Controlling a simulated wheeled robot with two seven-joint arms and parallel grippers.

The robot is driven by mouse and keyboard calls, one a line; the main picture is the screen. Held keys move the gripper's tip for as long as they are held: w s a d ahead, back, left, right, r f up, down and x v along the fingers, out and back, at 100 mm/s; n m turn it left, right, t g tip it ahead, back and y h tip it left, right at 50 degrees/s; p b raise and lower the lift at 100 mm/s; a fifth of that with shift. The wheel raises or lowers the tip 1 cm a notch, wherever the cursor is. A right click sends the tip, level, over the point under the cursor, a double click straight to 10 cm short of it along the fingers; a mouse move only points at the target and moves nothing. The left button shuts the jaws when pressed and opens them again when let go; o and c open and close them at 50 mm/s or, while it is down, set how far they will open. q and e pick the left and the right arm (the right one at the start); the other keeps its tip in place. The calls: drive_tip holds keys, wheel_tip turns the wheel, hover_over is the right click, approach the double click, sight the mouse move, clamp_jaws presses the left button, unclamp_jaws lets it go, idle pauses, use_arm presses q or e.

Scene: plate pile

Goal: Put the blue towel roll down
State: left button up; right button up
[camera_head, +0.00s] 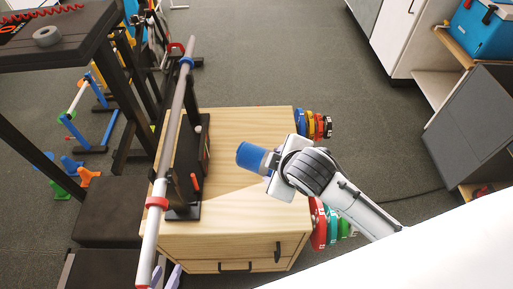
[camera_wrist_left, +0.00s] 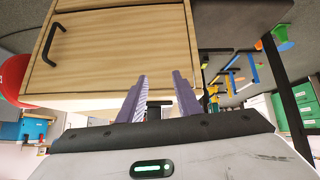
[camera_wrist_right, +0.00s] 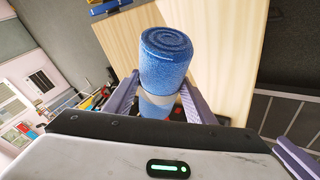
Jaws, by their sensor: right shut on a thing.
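The blue towel roll (camera_head: 250,156) is over the light wooden cabinet top (camera_head: 255,122), right of the black stand. In the right wrist view the roll (camera_wrist_right: 166,55) shows its spiral end, with a pale band around it near the fingers. My right gripper (camera_head: 271,161) is shut on the roll, one finger on each side. I cannot tell whether the roll touches the top. My left gripper (camera_head: 173,271) is at the bottom of the head view, in front of the cabinet. In the left wrist view its purple fingers (camera_wrist_left: 160,76) are apart and empty, near the cabinet front.
A black stand (camera_head: 188,165) with a grey bar (camera_head: 171,145) crosses the cabinet's left side. Coloured discs (camera_head: 319,225) hang on the cabinet's right side. Black drawer handles (camera_head: 235,267) stick out in front. The cabinet top around the roll is largely clear.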

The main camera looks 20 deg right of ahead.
drive_tip(key=w+n+y+p, duration=0.1)
drive_tip(key=w, duration=0.2)
drive_tip(key=w+n+y+p, duration=0.1)
drive_tip(key=w+n, duration=0.1)
drive_tip(key=w, duration=0.1)
drive_tip(key=shift+r+n+p, duration=0.2)
drive_tip(key=shift+n+p, duration=0.1)
drive_tip(key=shift+p, duration=0.1)
drive_tip(key=w+d+n+g+y+p, duration=0.1)
drive_tip(key=w+n+p, duration=0.1)
drive_tip(key=w, duration=0.3)
drive_tip(key=f, duration=0.4)
drive_tip(key=f+b, duration=0.1)
drive_tip(key=f, duration=0.1)
drive_tip(key=shift+d, duration=0.25)
drive_tip(key=shift+f, duration=1.65)
